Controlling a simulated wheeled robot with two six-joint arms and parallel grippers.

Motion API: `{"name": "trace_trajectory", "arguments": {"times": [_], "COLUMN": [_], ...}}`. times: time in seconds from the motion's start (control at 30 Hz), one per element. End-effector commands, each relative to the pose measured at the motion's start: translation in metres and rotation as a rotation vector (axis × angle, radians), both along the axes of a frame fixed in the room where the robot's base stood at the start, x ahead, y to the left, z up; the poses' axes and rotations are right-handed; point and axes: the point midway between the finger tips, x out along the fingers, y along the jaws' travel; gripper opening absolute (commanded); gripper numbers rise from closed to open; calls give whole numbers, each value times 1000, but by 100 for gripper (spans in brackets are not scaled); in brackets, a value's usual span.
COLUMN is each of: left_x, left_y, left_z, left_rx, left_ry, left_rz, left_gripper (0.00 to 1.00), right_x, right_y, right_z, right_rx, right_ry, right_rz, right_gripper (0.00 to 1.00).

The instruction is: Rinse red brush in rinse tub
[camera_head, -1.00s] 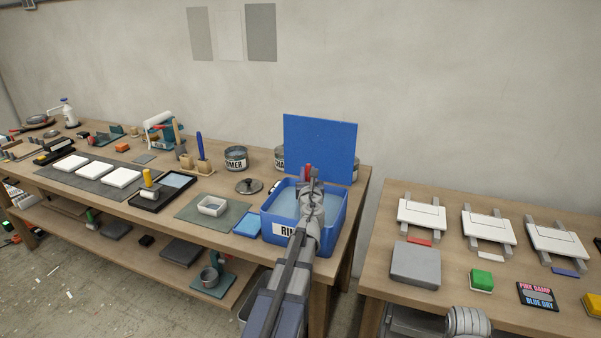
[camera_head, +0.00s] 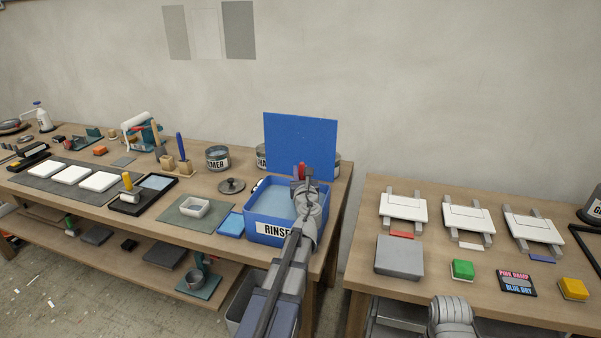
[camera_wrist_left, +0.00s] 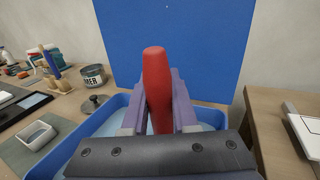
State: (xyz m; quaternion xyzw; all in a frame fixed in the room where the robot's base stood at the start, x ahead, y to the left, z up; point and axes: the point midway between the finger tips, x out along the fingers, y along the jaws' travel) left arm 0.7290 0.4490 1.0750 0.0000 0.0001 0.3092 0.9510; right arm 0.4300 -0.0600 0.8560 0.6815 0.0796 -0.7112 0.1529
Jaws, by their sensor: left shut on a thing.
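The blue rinse tub (camera_head: 262,228), with a "RINSE" label on its front and pale water inside, stands at the right end of the long bench. A tall blue board (camera_head: 300,140) rises behind it. My left gripper (camera_head: 302,180) is over the right part of the tub, shut on the red brush (camera_head: 301,169). In the left wrist view the brush's red handle (camera_wrist_left: 157,88) stands upright between the fingers (camera_wrist_left: 158,110). The brush's lower end is hidden by the gripper, so I cannot tell whether it touches the water.
Left of the tub are a blue sponge-like block (camera_head: 231,224), a small white tray (camera_head: 195,207), a dark lid (camera_head: 231,185) and a labelled can (camera_head: 217,158). A second table (camera_head: 440,290) stands to the right across a gap, holding frames and coloured blocks.

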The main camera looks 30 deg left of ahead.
Motion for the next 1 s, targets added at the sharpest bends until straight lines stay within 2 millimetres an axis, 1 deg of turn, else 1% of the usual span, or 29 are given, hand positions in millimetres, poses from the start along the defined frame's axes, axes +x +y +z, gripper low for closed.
{"name": "trace_trajectory", "arguments": {"times": [0.03, 0.2, 0.6, 1.0], "left_x": [0, 0, 0, 0], "left_y": [0, 0, 0, 0], "left_z": [6, 19, 48, 47], "left_rx": [0, 0, 0, 0], "left_ry": [0, 0, 0, 0], "left_rz": [0, 0, 0, 0], "left_gripper": [0, 0, 0, 0], "right_x": [0, 0, 0, 0], "right_y": [0, 0, 0, 0], "right_z": [6, 19, 48, 47], "right_rx": [0, 0, 0, 0], "right_ry": [0, 0, 0, 0], "right_rz": [0, 0, 0, 0], "right_gripper": [50, 50, 50, 50]}}
